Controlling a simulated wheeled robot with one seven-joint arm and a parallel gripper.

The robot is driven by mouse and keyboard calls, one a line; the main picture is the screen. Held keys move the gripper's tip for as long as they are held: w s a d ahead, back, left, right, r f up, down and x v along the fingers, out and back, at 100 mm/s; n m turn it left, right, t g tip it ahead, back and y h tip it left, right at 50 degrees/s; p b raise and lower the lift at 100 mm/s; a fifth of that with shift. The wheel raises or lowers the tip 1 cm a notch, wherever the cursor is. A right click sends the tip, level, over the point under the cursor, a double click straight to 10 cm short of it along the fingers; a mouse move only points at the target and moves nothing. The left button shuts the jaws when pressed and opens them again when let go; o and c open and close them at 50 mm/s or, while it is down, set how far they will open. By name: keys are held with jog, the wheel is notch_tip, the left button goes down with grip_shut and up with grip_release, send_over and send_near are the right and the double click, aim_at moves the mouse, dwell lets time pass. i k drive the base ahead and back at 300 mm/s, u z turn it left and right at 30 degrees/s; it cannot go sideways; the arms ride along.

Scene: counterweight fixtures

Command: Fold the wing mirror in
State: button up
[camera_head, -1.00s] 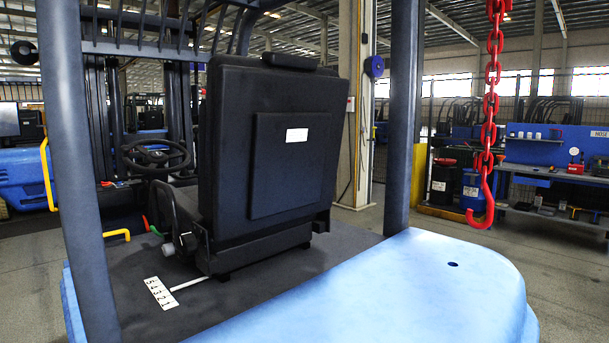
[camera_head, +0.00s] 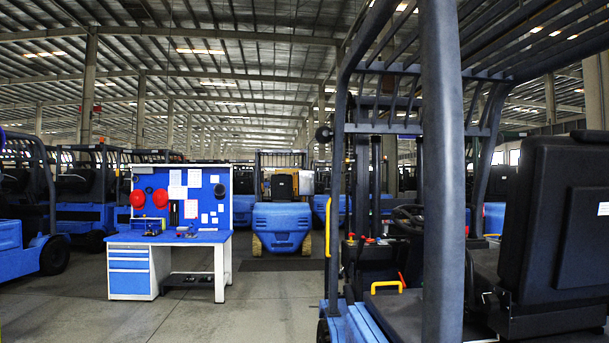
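A small round dark disc (camera_head: 323,134), which looks like the wing mirror, sticks out to the left of a front post of the nearby forklift (camera_head: 440,180). It is small and far off, so I cannot tell how far it is folded. My gripper is not in view.
The forklift's thick rear post, black seat (camera_head: 565,220) and yellow handle (camera_head: 388,286) fill the right side. A blue workbench (camera_head: 170,239) with a pegboard stands to the left. Another forklift (camera_head: 282,226) stands behind. The floor (camera_head: 250,310) between the bench and the near forklift is clear.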

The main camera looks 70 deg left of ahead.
aim_at(306, 183)
jog(key=u, duration=0.45)
jog(key=k, duration=0.65)
jog(key=u, duration=1.4)
jog(key=i, duration=1.3)
jog(key=u, duration=1.05)
jog(key=i, duration=1.6)
jog(key=z, duration=0.5)
jog(key=i, duration=1.4)
jog(key=z, duration=0.45)
